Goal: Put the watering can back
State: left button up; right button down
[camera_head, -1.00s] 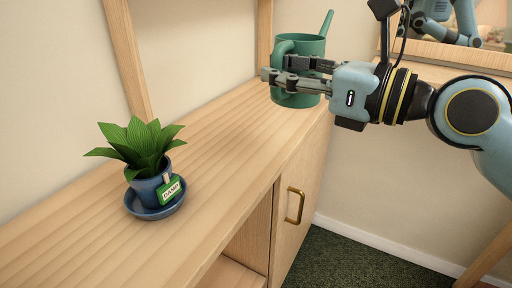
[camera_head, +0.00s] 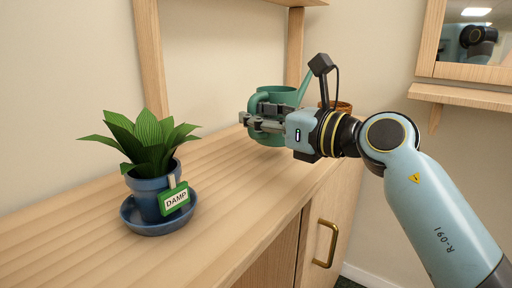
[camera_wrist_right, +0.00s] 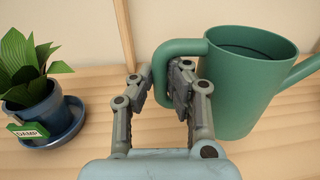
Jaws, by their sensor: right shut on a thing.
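The green watering can (camera_head: 277,94) is at the back of the wooden cabinet top, upright, with its spout pointing up and right. My right gripper (camera_head: 250,122) is shut on its handle. In the right wrist view the handle (camera_wrist_right: 163,62) runs down between the fingers, and the can's body (camera_wrist_right: 238,95) is to the right of them. I cannot tell whether its base touches the wood. My left gripper is not in view.
A potted plant (camera_head: 150,190) with a green DAMP tag (camera_head: 175,199) stands in a blue saucer (camera_head: 150,228) at the front left. A brown pot (camera_head: 344,107) is partly hidden behind my right wrist. Wooden posts (camera_head: 152,60) rise at the back. The cabinet top (camera_head: 230,180) between plant and can is clear.

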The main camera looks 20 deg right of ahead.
notch_tip(320, 180, down, 3)
jog(key=shift+f+b, duration=0.2)
jog(key=shift+b, duration=0.7)
jog(key=shift+f, duration=0.35)
jog(key=shift+r, duration=0.15)
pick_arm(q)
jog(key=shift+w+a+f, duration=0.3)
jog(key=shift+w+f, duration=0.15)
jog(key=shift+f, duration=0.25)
pick_arm(e)
jog(key=c, duration=1.4)
grip_release()
jog(key=shift+f, duration=0.2)
